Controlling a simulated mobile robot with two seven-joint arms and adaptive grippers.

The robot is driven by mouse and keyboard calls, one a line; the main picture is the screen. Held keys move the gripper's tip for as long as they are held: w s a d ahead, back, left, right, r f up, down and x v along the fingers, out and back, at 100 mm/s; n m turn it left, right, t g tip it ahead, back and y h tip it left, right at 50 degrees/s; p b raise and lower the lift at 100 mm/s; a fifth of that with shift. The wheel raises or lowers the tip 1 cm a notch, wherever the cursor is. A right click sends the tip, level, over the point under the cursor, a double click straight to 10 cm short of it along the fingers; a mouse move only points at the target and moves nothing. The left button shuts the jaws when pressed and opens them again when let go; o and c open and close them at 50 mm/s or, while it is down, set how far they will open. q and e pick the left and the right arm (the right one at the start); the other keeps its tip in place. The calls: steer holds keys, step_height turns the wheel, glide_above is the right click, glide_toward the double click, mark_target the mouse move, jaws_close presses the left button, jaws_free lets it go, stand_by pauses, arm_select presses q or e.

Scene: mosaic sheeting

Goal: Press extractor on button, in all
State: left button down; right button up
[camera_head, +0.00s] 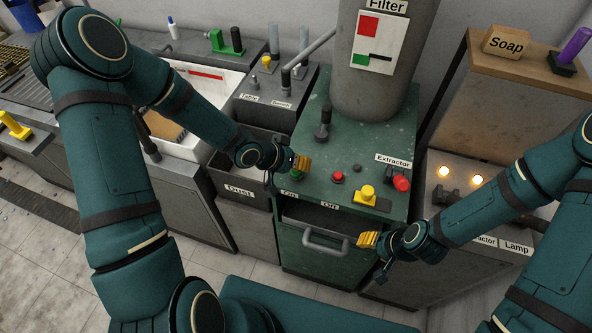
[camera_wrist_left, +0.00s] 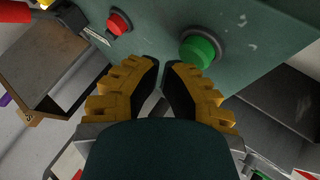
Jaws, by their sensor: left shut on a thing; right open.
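A green button (camera_head: 297,174) with an On label sits at the left front of the green filter cabinet's top (camera_head: 341,150). In the left wrist view the green button (camera_wrist_left: 199,50) is just beyond the right-hand fingertip, not between the fingers. My left gripper (camera_head: 303,163) is above the button and partly hides it; contact cannot be told. Its yellow-padded fingers (camera_wrist_left: 162,75) are close together, and what they hold cannot be made out. A red button (camera_head: 338,177) with an Off label is to the right. My right gripper (camera_head: 368,240) is open, in front of the cabinet.
A yellow block with a knob (camera_head: 367,194) and a red knob (camera_head: 402,183) by the Extractor label stand to the right on the cabinet. A black lever (camera_head: 323,125) stands behind the buttons. A dust bin (camera_head: 238,168) is left, and a drawer handle (camera_head: 325,243) juts out in front.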

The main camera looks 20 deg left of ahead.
mark_target(300, 172)
arm_select(q)
steer(key=shift+f+b, duration=0.35)
steer(key=shift+f, duration=0.15)
stand_by(0.8)
steer(key=shift+r, duration=0.1)
steer(key=shift+r+p, duration=0.9)
steer(key=shift+p, duration=0.05)
step_height(300, 172, up, 5)
steer(key=p, duration=0.4)
stand_by(0.3)
stand_by(0.5)
